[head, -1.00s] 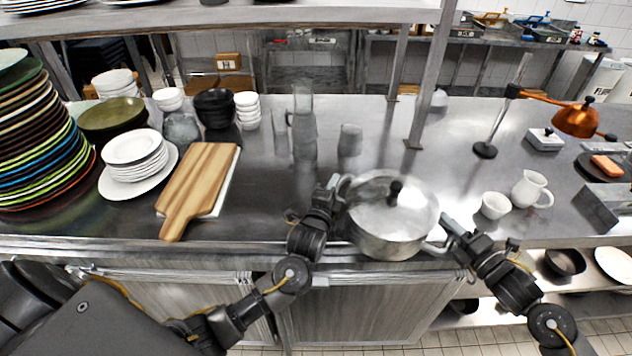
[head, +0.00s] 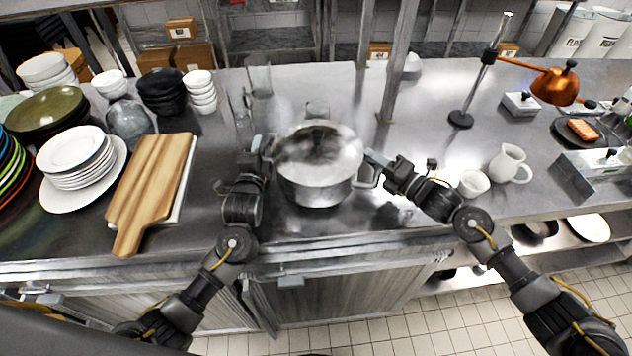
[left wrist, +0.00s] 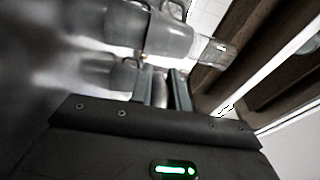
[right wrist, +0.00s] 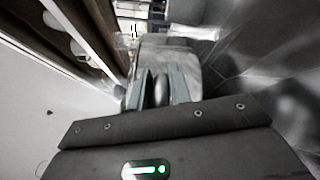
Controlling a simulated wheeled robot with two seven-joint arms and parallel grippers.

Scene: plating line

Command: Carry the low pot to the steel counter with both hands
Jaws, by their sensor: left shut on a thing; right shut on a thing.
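In the left wrist view the jaws (left wrist: 160,88) close around a handle piece. In the right wrist view the jaws (right wrist: 161,88) do the same. The handles are mostly hidden by the fingers.
Clear glasses (head: 258,78) and a shelf post (head: 398,65) stand behind the pot. A cutting board (head: 150,185) lies to the left. A white cup (head: 473,183), a jug (head: 509,164) and a lamp stand (head: 461,119) are to the right. Counter between board and pot is bare.

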